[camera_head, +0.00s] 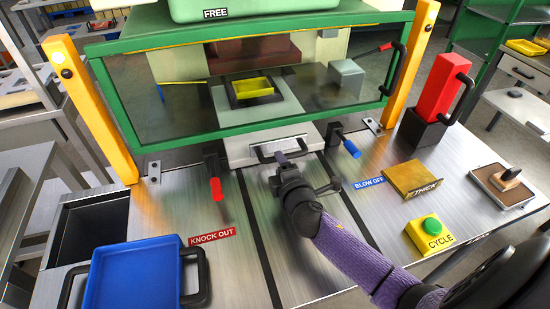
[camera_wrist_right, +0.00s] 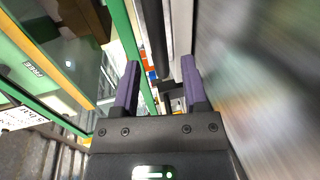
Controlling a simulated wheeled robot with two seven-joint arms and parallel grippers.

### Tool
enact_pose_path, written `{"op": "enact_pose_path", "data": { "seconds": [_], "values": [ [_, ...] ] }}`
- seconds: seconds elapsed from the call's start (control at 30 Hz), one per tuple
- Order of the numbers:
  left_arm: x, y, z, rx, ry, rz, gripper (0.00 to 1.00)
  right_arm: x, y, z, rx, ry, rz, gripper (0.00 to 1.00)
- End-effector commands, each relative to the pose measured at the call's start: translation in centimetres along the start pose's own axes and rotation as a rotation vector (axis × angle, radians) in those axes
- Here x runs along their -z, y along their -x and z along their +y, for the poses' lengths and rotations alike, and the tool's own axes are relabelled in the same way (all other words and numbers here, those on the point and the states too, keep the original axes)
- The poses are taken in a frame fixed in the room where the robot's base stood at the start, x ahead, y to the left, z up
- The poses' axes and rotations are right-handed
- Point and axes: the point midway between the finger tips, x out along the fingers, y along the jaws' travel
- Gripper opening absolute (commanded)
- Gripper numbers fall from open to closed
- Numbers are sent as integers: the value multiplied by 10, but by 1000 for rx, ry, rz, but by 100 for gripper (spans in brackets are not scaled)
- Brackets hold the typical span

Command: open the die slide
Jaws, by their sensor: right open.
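The die slide (camera_head: 245,150) is a pale grey drawer front at the foot of the press, below the green-framed clear guard. It has a dark bar handle (camera_head: 268,156) across its front. A yellow piece (camera_head: 253,88) sits in a dark frame on the die behind the guard. My right gripper (camera_head: 282,163) is at the handle, just in front of the slide. Its two purple fingers are apart in the right wrist view (camera_wrist_right: 160,75). Whether the bar lies between them I cannot tell. My left gripper is not in view.
A red lever (camera_head: 217,190) stands left of the slide and a blue-handled lever (camera_head: 351,148) right of it. A blue tray (camera_head: 135,275) is front left. A yellow thick block (camera_head: 411,179) and green cycle button (camera_head: 431,226) are right. Dark grooves run along the metal table.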

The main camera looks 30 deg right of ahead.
Motion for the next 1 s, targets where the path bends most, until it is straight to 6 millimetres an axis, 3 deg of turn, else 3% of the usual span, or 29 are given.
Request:
{"op": "enact_pose_path", "data": {
  "seconds": [0.2,0.5,0.53,0.8,1.0],
  "values": [
    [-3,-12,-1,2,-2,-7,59,0,-32,-2,0,0,0,56],
    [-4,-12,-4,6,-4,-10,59,0,-36,0,1,-1,-1,56],
    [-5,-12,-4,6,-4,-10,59,0,-36,0,1,-1,-1,54],
    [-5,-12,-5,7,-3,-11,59,0,-36,0,1,-1,-1,0],
    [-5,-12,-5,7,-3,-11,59,0,-36,0,1,-1,-1,0]
  ]
}}
